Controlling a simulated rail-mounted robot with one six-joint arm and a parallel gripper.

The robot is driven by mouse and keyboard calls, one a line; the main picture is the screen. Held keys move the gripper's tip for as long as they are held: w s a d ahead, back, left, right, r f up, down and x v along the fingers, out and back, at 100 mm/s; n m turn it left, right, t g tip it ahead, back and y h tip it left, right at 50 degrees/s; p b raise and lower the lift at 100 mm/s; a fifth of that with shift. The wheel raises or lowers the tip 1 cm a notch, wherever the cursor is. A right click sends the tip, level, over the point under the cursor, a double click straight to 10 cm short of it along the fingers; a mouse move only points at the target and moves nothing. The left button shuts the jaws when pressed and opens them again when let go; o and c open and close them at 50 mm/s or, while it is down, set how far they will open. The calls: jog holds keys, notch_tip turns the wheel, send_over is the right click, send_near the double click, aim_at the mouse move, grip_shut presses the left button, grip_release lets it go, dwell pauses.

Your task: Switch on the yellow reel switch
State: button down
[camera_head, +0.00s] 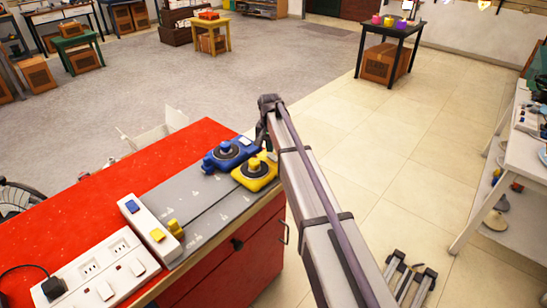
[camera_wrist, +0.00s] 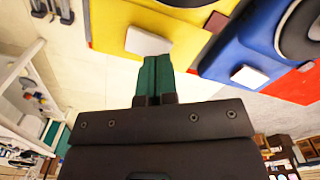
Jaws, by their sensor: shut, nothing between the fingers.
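The yellow reel (camera_head: 243,178) sits at the right edge of the red workbench, with a dark round dial and a yellow knob. It fills the top of the wrist view (camera_wrist: 110,35), where a small pale switch (camera_wrist: 148,40) shows on its side. My gripper is beside the reel, on its far side in the head view, partly hidden there. In the wrist view its green fingers (camera_wrist: 157,70) are shut and empty. Their tips are right by the pale switch; I cannot tell whether they touch it.
A blue reel (camera_head: 217,163) stands close beside the yellow one; its pale switch (camera_wrist: 248,76) shows too. A grey board (camera_head: 190,205) and white socket strips (camera_head: 92,270) lie on the red bench (camera_head: 80,212). Pale floor is open right of the bench.

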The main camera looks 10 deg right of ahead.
jog(key=shift+f+b, duration=0.95)
jog(key=shift+f, duration=0.05)
notch_tip(320, 180, up, 7)
jog(key=p, duration=0.7)
jog(key=shift+r, duration=0.2)
jog(key=shift+f, duration=0.1)
jog(key=s+n, duration=0.4)
jog(key=s, duration=3.1)
jog(key=shift+n, duration=0.3)
jog(key=shift+s, duration=0.1)
